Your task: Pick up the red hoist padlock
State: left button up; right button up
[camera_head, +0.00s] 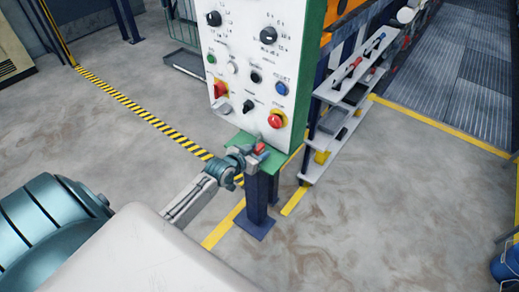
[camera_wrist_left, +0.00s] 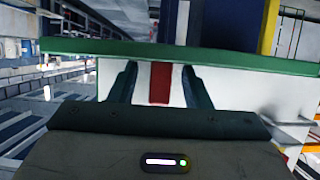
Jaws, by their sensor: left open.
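The red padlock (camera_head: 260,148) is small and sits at the green ledge (camera_head: 268,160) under the white control panel, partly hidden by my gripper. In the left wrist view a red block (camera_wrist_left: 160,83), which looks like the padlock, shows between the two fingers against a white surface, touching or close to the green edge (camera_wrist_left: 230,61). My left gripper (camera_head: 253,154) is open at the padlock, with a gap on each side of the red block; the wrist view shows its fingers too (camera_wrist_left: 158,88). How deep the padlock lies between the fingers I cannot tell. My right gripper is not in view.
The white control panel (camera_head: 245,75) with knobs and buttons rises directly behind the ledge. A dark blue post (camera_head: 257,195) carries the ledge. A shelf rack (camera_head: 338,115) with tools stands to the right. The grey floor in front is clear.

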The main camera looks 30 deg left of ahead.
pick_arm(q)
jog(key=c, duration=0.9)
grip_shut()
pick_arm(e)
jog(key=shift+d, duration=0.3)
